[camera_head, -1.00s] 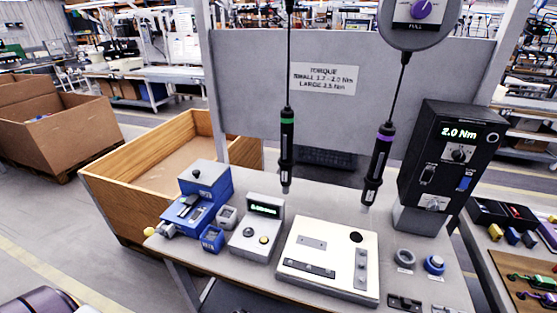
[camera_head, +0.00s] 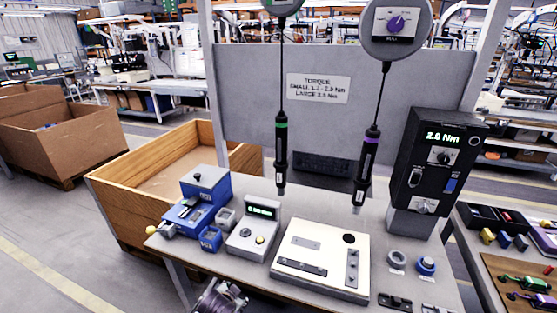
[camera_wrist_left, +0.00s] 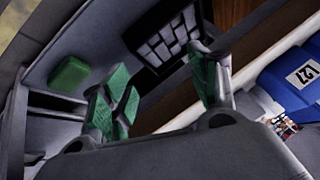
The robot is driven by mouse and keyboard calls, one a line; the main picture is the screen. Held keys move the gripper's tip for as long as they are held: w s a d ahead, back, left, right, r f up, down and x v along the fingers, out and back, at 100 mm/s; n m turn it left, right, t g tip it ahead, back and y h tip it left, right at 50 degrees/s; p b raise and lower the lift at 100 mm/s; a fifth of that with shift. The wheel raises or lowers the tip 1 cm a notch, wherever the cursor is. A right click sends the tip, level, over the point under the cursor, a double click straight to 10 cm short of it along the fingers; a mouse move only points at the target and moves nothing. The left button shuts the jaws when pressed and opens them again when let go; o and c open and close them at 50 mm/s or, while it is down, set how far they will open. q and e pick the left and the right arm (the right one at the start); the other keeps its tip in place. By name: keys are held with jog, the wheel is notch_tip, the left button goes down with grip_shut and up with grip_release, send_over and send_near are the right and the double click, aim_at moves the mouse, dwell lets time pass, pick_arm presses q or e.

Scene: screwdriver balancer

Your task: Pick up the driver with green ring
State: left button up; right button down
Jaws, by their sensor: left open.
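The driver with the green ring (camera_head: 281,150) is black and hangs upright on a cable above the bench, left of centre. A similar driver with a purple ring (camera_head: 366,168) hangs to its right, slightly tilted. My left gripper (camera_wrist_left: 160,68) is open and empty in the left wrist view, with green pads on its fingers. Neither driver shows in that view. A dark and purplish part, probably of my left arm, shows at the bottom of the head view, below and left of the green-ring driver and well apart from it. My right gripper is not in view.
On the bench stand a cream fixture plate (camera_head: 322,262), a small display box (camera_head: 254,230), a blue device (camera_head: 205,187) and a black torque controller (camera_head: 436,160). A wooden crate (camera_head: 130,190) stands left. A grey panel with a torque sign (camera_head: 318,88) is behind the drivers.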

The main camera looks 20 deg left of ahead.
pick_arm(q)
notch_tip(320, 180, up, 12)
jog(key=a+t, duration=0.1)
jog(key=t, duration=0.1)
jog(key=w+a+r+m+t+y, duration=0.15)
jog(key=w+r+m+t, duration=0.35)
jog(key=r, duration=0.5)
jog(key=w+a+r+m+t+y, duration=0.1)
jog(key=w+a+r+m+t, duration=0.25)
jog(key=w+r, duration=0.55)
jog(key=w+d+r+m+g+h, duration=0.1)
jog(key=r+m+h, duration=0.6)
jog(key=m, duration=0.8)
jog(key=w+d+r+m+g+h, duration=0.1)
jog(key=w+d+r+m+h, duration=0.2)
jog(key=r+m+h, duration=0.5)
notch_tip(320, 180, up, 2)
jog(key=d+m, duration=0.1)
jog(key=m, duration=0.6)
jog(key=shift+w+d+r+m, duration=0.2)
jog(key=shift+w+d+m, duration=0.05)
jog(key=shift+m, duration=0.1)
jog(key=shift+w+r+g, duration=0.1)
jog(key=shift+g, duration=0.15)
